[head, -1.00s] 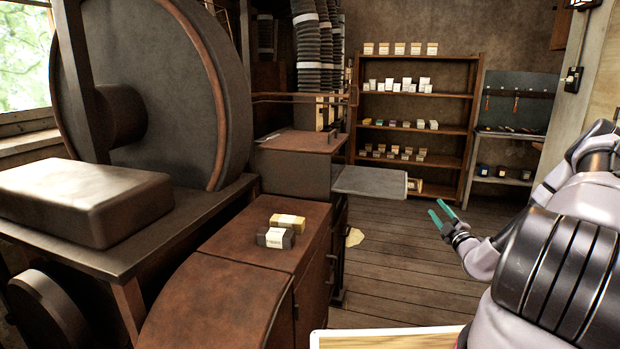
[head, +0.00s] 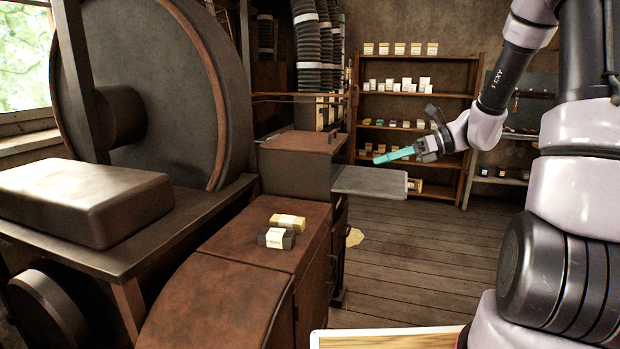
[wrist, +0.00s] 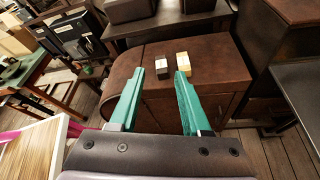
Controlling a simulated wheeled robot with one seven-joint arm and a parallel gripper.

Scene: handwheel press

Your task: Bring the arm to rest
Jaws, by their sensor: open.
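My gripper (head: 393,156) is raised in front of the shelves in the head view, its teal fingers pointing left. In the wrist view my gripper (wrist: 155,85) shows two teal fingers spread apart with nothing between them. My arm is bent and lifted at the right of the head view. The fingers are clear of the cabinet and touch nothing that I can see.
A dark block (head: 276,238) and a yellowish block (head: 288,222) lie on the brown cabinet (head: 240,250). A grey side plate (head: 370,181) juts out beyond it. Shelves (head: 412,96) with small boxes stand behind. The plank floor (head: 420,250) is open.

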